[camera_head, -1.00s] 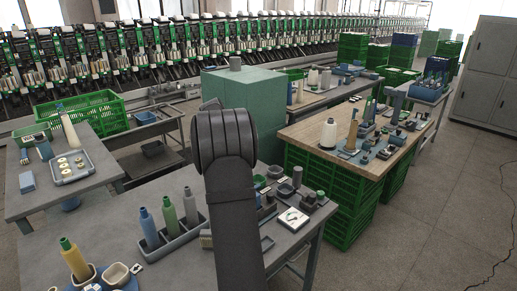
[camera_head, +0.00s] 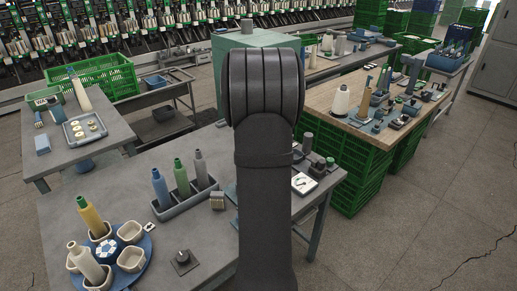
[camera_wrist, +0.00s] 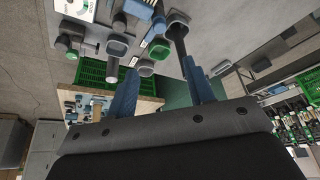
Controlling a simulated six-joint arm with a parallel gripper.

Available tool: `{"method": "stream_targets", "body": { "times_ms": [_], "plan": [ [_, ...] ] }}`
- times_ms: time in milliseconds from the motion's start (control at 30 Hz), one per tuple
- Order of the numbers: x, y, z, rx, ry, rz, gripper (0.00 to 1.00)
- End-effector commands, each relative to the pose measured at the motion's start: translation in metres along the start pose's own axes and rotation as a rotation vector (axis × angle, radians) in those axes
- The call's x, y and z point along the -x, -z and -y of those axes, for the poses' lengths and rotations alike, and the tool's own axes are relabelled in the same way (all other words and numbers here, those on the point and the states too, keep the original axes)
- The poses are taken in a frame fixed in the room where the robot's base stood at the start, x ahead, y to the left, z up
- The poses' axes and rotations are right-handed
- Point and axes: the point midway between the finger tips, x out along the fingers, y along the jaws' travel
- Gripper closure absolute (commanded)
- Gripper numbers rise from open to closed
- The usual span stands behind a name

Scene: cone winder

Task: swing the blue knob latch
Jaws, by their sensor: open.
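My gripper (camera_wrist: 160,70) shows in the wrist view as two blue fingers, spread apart with no object held between them. They reach toward the near grey table, where small fixtures crowd the upper part of that view. A blue part (camera_wrist: 138,9) shows among these fixtures, but I cannot tell whether it is the blue knob latch. A dark rod with a grey cup-shaped end (camera_wrist: 178,24) shows close to the right finger; I cannot tell whether they touch. In the head view my arm hides the gripper and part of the table's fixtures.
A wooden table (camera_head: 338,118) on green crates is at right. Floor (camera_head: 400,240) there is clear.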

Motion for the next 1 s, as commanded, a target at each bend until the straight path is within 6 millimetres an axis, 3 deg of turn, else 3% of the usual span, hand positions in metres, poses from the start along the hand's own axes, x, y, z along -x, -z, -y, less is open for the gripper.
{"method": "stream_targets", "body": {
  "times_ms": [167, 700, 1000],
  "plan": [
    [-0.018, -0.001, 0.000, 0.007, 0.002, 0.003, 0.52],
    [-0.130, -0.001, 0.000, 0.006, 0.001, 0.002, 0.52],
    [-0.168, -0.001, 0.000, 0.005, 0.001, 0.000, 0.52]
  ]
}}
